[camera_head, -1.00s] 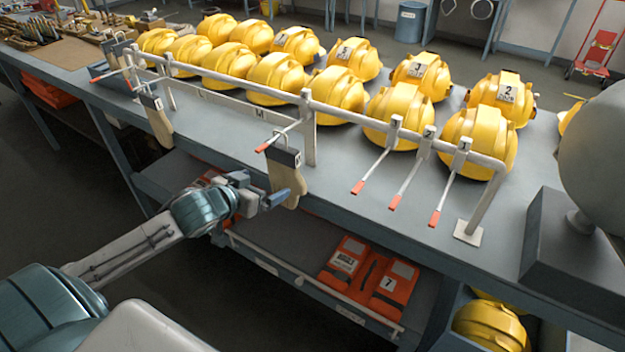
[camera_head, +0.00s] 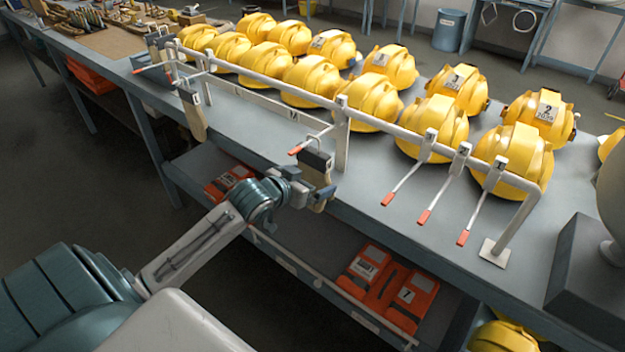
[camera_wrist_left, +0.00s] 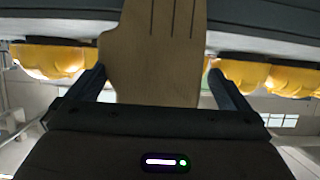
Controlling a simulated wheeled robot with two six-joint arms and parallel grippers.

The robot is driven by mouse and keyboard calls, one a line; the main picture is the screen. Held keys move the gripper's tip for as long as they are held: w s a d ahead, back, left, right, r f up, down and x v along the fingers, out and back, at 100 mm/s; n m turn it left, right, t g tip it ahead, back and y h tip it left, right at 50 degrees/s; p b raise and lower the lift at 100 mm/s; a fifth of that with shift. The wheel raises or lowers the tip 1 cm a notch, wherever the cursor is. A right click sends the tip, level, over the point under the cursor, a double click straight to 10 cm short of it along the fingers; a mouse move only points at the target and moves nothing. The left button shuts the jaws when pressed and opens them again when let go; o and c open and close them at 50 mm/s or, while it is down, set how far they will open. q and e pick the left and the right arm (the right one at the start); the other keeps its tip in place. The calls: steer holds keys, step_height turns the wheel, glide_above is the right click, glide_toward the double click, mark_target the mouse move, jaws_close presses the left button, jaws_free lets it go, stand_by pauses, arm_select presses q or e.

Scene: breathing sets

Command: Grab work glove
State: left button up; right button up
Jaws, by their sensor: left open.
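A tan work glove (camera_head: 316,172) with a dark cuff hangs from a hook on the white rail at the table's front edge. My left gripper (camera_head: 308,186) is at this glove, and its jaws partly hide it. In the left wrist view the glove (camera_wrist_left: 155,45) lies between the two open fingers (camera_wrist_left: 158,78), with small gaps at the sides. Another tan glove (camera_head: 194,116) hangs further left on the rail. My right gripper is not in view.
Several yellow helmets (camera_head: 311,80) stand in rows on the grey table behind the white rail (camera_head: 395,130). Empty red-tipped hooks (camera_head: 438,195) stick out at the right. Orange packs (camera_head: 388,283) lie on the shelf below. The floor at front left is clear.

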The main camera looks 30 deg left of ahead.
arm_select(q)
steer(key=shift+p+x, duration=0.45)
steer(key=shift+x, duration=1.5)
steer(key=shift+s+f, duration=0.1)
steer(key=shift+f, duration=0.1)
steer(key=shift+c, duration=0.2)
steer(key=c, duration=0.8)
steer(key=shift+r, duration=0.1)
steer(key=shift+c, duration=0.2)
steer(key=shift+r+b, duration=0.4)
steer(key=shift+r, duration=0.15)
steer(key=shift+s, duration=0.35)
steer(key=p, duration=0.2)
glide_toward(310, 177)
steer(key=s+f, duration=0.4)
steer(key=s, duration=0.2)
steer(key=shift+f, duration=0.2)
